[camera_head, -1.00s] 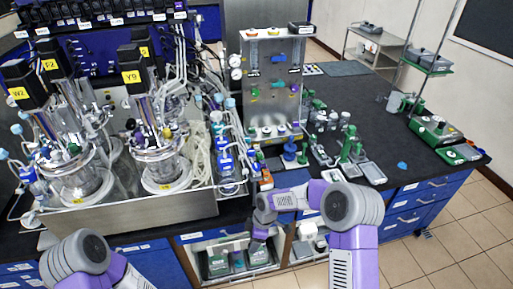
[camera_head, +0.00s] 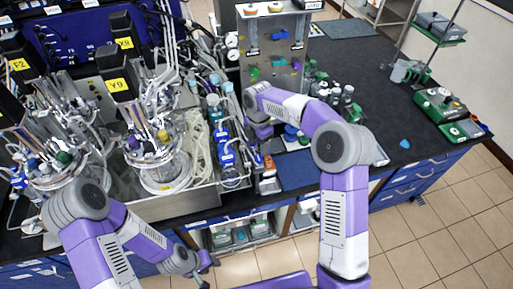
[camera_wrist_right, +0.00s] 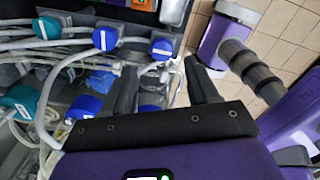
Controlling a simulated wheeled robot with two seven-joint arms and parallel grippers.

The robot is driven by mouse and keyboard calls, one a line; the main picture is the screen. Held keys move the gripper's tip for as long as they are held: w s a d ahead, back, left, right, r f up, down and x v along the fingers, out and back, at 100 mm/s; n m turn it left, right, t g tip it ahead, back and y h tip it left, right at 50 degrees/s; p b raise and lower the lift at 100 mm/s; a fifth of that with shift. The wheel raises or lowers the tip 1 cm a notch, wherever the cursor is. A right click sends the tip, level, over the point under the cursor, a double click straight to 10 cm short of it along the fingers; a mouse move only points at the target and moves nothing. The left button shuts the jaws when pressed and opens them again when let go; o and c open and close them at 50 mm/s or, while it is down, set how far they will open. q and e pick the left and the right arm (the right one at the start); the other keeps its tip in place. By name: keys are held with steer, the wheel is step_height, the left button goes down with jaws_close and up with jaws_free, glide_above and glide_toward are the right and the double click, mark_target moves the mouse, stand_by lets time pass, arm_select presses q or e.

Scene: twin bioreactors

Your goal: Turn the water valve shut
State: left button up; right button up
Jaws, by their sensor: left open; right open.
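Several blue valve knobs with white bars show in the right wrist view, one at the upper middle (camera_wrist_right: 162,48), one further left (camera_wrist_right: 106,38) and one lower left (camera_wrist_right: 84,106). I cannot tell which is the water valve. In the head view blue valve parts (camera_head: 226,155) stand in a column beside the glass vessels. My right gripper (camera_wrist_right: 160,68) is open; its fingers point at the knobs, with blue partly hidden behind them. I see no contact. In the head view my right gripper (camera_head: 257,128) is beside the column, partly hidden. My left gripper (camera_head: 205,266) is low, before the bench front.
Glass bioreactor vessels (camera_head: 158,160) in a steel tray (camera_head: 180,205) and loose pale tubing (camera_head: 200,150) stand left of the valves. A steel panel (camera_head: 272,50) with coloured knobs stands behind my right arm.

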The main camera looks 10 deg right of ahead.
mark_target(258, 157)
steer(key=f, duration=0.6)
steer(key=shift+s, duration=0.2)
steer(key=shift+c, duration=0.2)
steer(key=c, duration=1)
